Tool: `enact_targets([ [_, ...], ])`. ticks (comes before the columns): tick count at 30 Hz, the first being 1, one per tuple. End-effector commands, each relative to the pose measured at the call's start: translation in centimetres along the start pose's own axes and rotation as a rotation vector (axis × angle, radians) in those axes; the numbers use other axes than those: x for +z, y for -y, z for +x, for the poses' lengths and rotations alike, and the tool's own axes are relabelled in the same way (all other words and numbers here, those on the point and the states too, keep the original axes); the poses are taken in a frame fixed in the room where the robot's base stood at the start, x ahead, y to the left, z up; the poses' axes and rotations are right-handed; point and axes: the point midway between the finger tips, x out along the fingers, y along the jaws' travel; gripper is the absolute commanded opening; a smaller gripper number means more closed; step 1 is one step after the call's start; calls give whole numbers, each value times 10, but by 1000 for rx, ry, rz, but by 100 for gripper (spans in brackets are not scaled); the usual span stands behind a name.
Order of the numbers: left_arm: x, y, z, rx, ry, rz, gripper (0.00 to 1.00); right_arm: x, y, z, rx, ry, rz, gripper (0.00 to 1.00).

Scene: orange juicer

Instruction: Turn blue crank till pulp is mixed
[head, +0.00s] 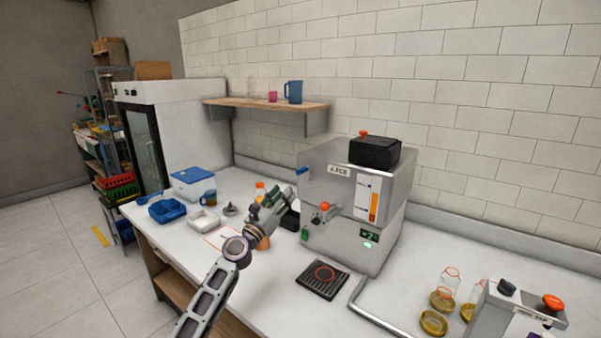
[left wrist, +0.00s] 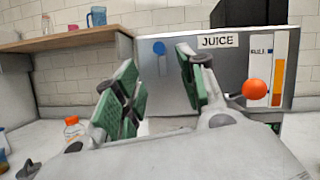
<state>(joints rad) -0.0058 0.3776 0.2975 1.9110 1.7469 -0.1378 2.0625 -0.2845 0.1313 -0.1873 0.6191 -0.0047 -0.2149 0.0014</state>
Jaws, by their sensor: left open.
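The juicer (head: 335,215) is a grey metal box marked JUICE on the counter. Its blue crank (head: 302,170) sticks out at the upper left of the front; in the left wrist view its round blue end (left wrist: 159,47) shows between my fingers. A gauge (head: 367,198) with an orange bar is on the front. My left gripper (head: 279,197) is open in front of the juicer's left side, below the crank. In the left wrist view its green-padded fingers (left wrist: 158,78) are spread with nothing between them, apart from the crank. My right gripper is not in view.
An orange knob (head: 324,207) on a lever sits right of my left gripper; it also shows in the left wrist view (left wrist: 257,89). An orange-capped bottle (left wrist: 74,130) stands to the left. A black drip tray (head: 322,280) and glass jars (head: 447,283) are on the counter.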

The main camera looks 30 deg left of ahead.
Motion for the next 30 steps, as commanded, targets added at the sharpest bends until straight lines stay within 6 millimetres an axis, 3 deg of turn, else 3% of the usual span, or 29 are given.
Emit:
enact_targets([
  [30,1,0,83,0,1,1,41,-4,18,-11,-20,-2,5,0],
])
